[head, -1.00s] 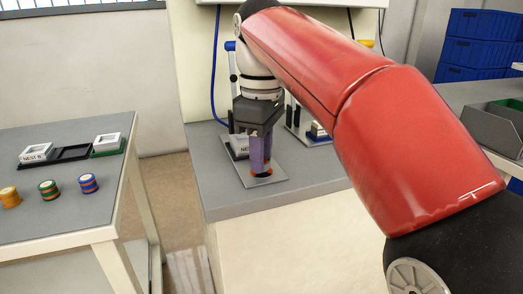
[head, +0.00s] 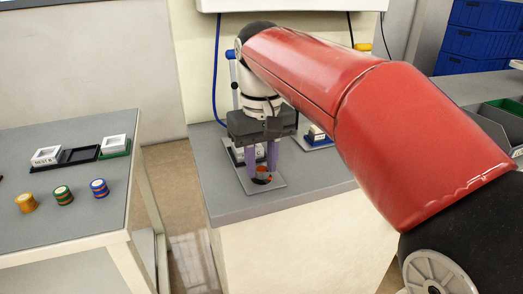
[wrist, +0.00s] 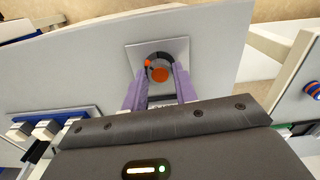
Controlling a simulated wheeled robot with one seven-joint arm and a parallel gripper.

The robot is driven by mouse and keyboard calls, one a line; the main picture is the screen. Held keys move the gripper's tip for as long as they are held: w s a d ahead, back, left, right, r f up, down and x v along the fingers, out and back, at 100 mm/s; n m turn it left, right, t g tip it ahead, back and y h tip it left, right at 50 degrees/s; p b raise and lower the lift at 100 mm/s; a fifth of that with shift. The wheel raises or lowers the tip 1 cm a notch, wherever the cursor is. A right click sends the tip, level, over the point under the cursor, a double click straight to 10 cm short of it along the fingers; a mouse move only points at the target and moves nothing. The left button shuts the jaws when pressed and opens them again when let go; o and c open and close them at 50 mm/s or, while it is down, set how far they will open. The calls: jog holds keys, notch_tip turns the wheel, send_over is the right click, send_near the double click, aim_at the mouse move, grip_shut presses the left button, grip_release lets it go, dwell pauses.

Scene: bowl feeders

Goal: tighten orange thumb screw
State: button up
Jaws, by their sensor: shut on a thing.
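The orange thumb screw (wrist: 159,74) stands on a grey square plate (wrist: 181,47) on the bench. In the wrist view it shows as a round orange top in a dark collar, with a small orange mark at its left side. My gripper (wrist: 158,76) has purple fingers, one on each side of the screw, and is shut on it. In the head view my gripper (head: 262,172) points down at the plate (head: 251,187). The screw (head: 262,169) shows between the fingertips, partly hidden by them.
The grey bench (head: 225,205) is bare in front of the plate. White fixtures stand behind my gripper. The left table (head: 95,222) carries several striped round stacks and a black tray (head: 78,156) with white blocks. Blue bins (head: 478,38) are at the far right.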

aim_at(261, 169)
jog(key=m+p, duration=0.1)
jog(key=m, duration=0.2)
jog(key=shift+r+m, duration=0.1)
jog(key=shift+m, duration=0.3)
jog(key=shift+m+p, duration=0.4)
jog(key=shift+m, duration=1.3)
jog(key=o, duration=1)
jog(key=shift+c, duration=0.2)
notch_tip(261, 169, up, 8)
jog(key=shift+f, duration=0.2)
